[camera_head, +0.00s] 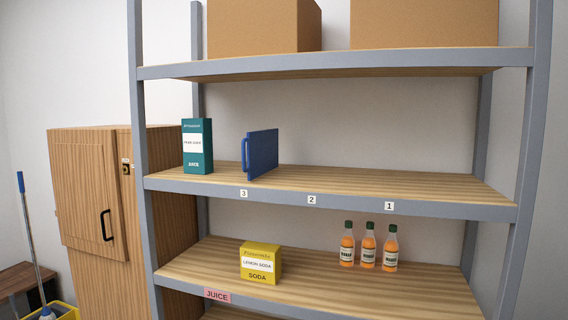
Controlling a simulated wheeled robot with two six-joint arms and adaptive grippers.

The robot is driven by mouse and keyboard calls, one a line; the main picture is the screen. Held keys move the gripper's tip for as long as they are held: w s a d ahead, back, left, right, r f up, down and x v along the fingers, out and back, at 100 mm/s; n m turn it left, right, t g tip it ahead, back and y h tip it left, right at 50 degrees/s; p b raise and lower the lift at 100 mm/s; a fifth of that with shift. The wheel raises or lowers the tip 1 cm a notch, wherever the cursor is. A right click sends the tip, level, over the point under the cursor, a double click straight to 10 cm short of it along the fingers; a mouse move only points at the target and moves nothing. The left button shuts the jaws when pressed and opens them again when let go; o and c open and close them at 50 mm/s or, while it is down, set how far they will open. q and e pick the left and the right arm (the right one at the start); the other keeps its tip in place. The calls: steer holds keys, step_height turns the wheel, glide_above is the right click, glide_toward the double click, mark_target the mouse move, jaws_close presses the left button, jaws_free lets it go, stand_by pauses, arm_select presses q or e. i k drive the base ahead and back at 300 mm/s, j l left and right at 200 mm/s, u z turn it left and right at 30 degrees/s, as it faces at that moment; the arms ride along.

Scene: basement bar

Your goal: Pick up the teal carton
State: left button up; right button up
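The teal carton (197,147) stands upright at the left end of the middle shelf (380,185), close to the left post. It has a white label band and white lettering. A blue panel with a handle (262,154) stands upright on the same shelf, a little to the right of the carton, with a gap between them. Neither of my grippers shows in the head view.
The shelf edge carries tags 3, 2 and 1. Below are a yellow soda box (260,263), three orange bottles (368,247) and a pink JUICE label (217,295). Cardboard boxes (425,24) sit above. A wooden cabinet (88,195) stands left. The middle shelf's right part is clear.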

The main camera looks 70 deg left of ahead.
mark_target(197, 133)
steer(key=u, duration=2.8)
